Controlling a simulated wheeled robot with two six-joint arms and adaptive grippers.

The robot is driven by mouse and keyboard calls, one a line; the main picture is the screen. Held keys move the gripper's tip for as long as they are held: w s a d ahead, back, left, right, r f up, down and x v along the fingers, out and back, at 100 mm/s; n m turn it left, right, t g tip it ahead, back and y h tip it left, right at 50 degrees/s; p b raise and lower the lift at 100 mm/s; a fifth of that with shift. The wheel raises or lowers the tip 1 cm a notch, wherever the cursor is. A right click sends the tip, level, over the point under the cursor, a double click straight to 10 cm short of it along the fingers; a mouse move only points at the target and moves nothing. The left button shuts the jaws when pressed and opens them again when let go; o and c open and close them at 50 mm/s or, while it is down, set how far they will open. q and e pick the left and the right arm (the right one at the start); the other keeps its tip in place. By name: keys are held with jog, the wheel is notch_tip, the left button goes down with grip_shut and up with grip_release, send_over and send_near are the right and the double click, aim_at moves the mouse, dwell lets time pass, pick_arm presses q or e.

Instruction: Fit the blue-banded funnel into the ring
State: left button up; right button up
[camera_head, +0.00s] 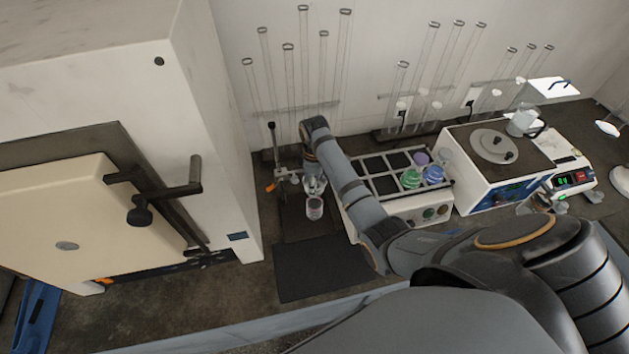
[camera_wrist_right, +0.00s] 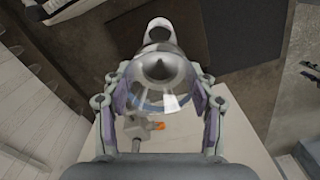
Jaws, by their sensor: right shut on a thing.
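My right gripper (camera_head: 314,186) reaches in from the right to the stand in the head view. In the right wrist view the right gripper (camera_wrist_right: 161,98) is shut on a clear funnel with a blue band (camera_wrist_right: 150,106), with a finger on each side. The stand has an upright rod (camera_head: 273,145) and an orange-knobbed clamp (camera_head: 271,187); the orange knob also shows in the wrist view (camera_wrist_right: 158,126). I cannot make out the ring or whether the funnel touches it. A clear jar (camera_head: 314,209) is just below the gripper. My left gripper is not in view.
A rack (camera_head: 384,186) with purple, green and blue-topped items stands right of the stand, partly behind my arm. A dark mat (camera_head: 322,267) lies in front. A large pale cabinet (camera_head: 217,130) stands close on the left. Tall glass tubes (camera_head: 325,60) line the back wall.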

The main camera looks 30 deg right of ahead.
jog(key=o, duration=1.3)
jog(key=shift+c, duration=0.2)
jog(key=shift+r, duration=3)
